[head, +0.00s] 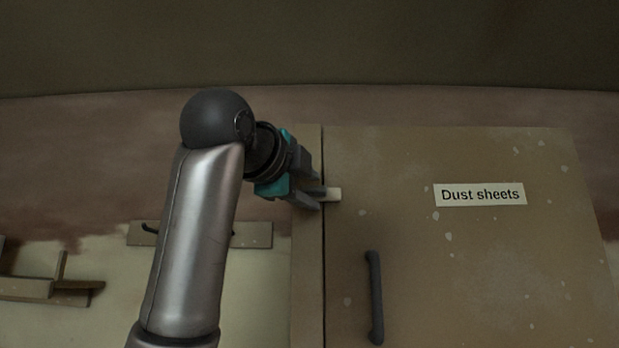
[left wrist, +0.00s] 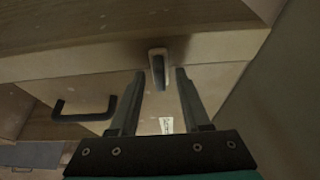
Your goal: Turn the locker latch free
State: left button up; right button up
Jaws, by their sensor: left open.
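The locker (head: 470,270) has a tan door with the label "Dust sheets" (head: 480,194). The latch (head: 334,194) shows as a short pale tab at the door's left edge; the rest is hidden behind my left gripper (head: 318,195). In the left wrist view the latch (left wrist: 158,66) has a pale end and a dark side. It lies between the tips of my left gripper (left wrist: 160,75), whose fingers are open, one on each side with a gap visible. Whether either finger touches it I cannot tell. My right gripper is not in view.
A dark door handle (head: 374,298) stands upright on the door below the latch; it also shows in the left wrist view (left wrist: 85,112). A hook board (head: 255,235) is on the wall behind my arm. Wooden pieces (head: 50,288) are at the lower left.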

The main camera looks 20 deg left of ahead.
pick_arm(q)
jog(key=shift+w, duration=0.2)
grip_shut()
dwell(0.3)
